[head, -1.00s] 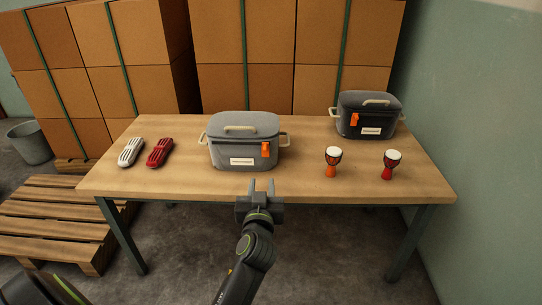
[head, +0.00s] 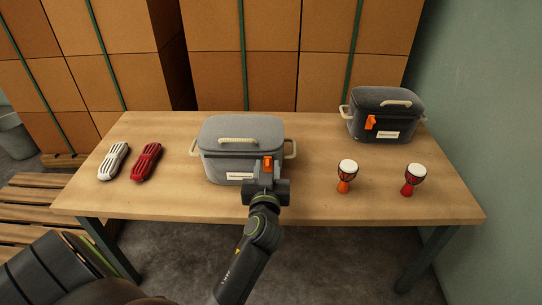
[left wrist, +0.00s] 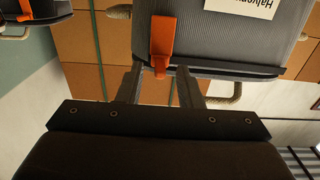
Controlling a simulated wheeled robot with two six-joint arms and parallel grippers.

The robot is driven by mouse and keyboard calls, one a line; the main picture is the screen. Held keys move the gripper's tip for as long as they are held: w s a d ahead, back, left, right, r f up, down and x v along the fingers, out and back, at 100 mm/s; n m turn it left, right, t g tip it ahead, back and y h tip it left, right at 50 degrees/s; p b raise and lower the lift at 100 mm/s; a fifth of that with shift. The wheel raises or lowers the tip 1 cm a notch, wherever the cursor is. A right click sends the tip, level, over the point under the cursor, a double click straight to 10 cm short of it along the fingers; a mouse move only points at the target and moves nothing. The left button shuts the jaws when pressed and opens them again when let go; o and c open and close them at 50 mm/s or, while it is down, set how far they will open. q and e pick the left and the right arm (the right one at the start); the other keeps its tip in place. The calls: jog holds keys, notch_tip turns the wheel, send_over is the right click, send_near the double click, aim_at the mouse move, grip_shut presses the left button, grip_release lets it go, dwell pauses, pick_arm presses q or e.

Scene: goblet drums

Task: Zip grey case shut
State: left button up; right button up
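The grey case (head: 240,135) stands upright near the middle of the table, with a cream top handle, side handles and a white label. Its lid sits down on the body; I cannot tell how far the zip is closed. An orange zip pull (head: 268,164) hangs on its front right; it also shows in the left wrist view (left wrist: 162,40). My left gripper (head: 266,174) is at the case's front. Its two fingers are apart in the left wrist view (left wrist: 160,77), with the pull's end close to the gap between their tips. My right gripper is not in view.
A darker case (head: 384,112) with an orange pull stands at the back right. Two small goblet drums (head: 346,177) (head: 413,179) stand at the front right. A white slotted object (head: 113,161) and a red one (head: 146,161) lie left. Stacked cartons (head: 270,60) rise behind the table (head: 310,208).

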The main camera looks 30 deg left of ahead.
pick_arm(q)
jog(key=shift+w+a, duration=0.15)
jog(key=shift+w, duration=0.15)
grip_shut()
dwell(0.3)
